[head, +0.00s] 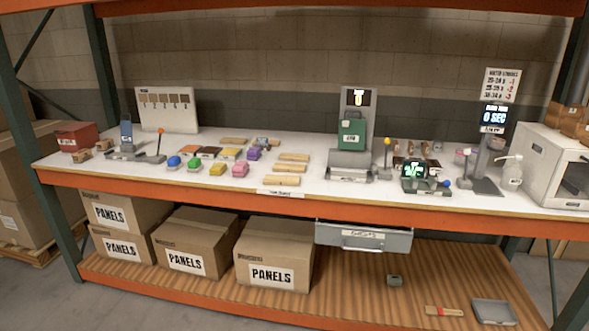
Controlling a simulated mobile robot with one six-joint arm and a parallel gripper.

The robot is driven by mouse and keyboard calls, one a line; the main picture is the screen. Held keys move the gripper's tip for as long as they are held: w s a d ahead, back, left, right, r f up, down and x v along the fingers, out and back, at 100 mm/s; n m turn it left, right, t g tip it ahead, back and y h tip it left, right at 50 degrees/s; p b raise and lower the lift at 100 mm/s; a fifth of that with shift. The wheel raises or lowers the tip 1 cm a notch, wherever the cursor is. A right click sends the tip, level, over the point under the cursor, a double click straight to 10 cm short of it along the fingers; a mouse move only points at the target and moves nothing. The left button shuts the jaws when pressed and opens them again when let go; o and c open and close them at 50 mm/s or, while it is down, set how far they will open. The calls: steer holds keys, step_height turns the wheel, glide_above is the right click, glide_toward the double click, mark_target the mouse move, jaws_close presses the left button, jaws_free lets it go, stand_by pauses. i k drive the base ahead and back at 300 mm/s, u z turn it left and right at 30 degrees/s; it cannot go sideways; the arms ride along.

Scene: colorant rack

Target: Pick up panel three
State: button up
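Three light wooden panels lie flat on the white tabletop near its middle, one behind another: a far one (293,157), a middle one (289,167) and a near one (281,180). A small label (273,193) sits at the shelf edge in front of them, too blurred to read. I see no numbers on the panels, so I cannot tell which is panel three. A white board (166,109) at the back left carries several small brown samples with marks beneath. My gripper is not in view.
Left of the panels stand colored pieces, including a pink one (240,170) and a yellow one (217,169). A grey machine with a green container (351,135) stands to the right. Cardboard boxes marked PANELS (273,256) and an open drawer (364,237) are below.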

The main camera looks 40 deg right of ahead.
mark_target(279, 167)
steer(key=u, duration=0.1)
steer(key=i, duration=0.95)
steer(key=z, duration=0.05)
